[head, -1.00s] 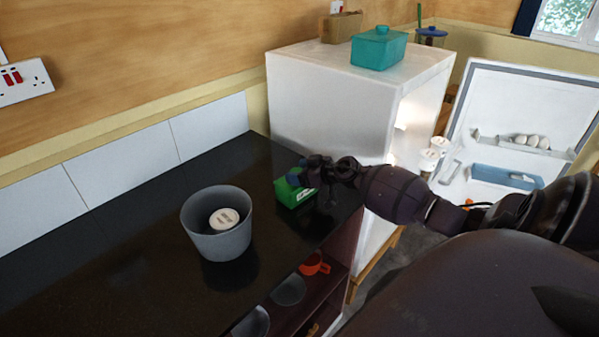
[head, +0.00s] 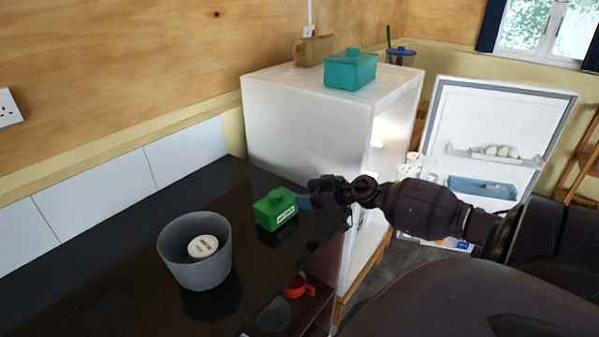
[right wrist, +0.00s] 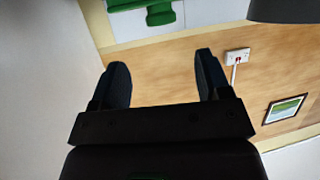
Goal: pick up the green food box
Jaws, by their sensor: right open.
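The green food box (head: 275,210), with a knobbed lid and a white label, sits upright on the black worktop near the fridge. My right gripper (head: 312,194) is just right of the box in the head view, with its fingers towards it; contact is hard to judge. The right wrist view shows the two fingers (right wrist: 163,75) wide apart with nothing between them. Green parts that look like the box (right wrist: 150,10) show at the top edge of that view, beyond the fingertips. My left gripper is not in view.
A grey pot (head: 176,262) holding a white round item (head: 203,247) stands left of the box. A white fridge (head: 290,120) with its door (head: 490,125) open stands behind, carrying a teal lidded box (head: 350,72). An orange cup (head: 297,287) sits on a shelf below the worktop.

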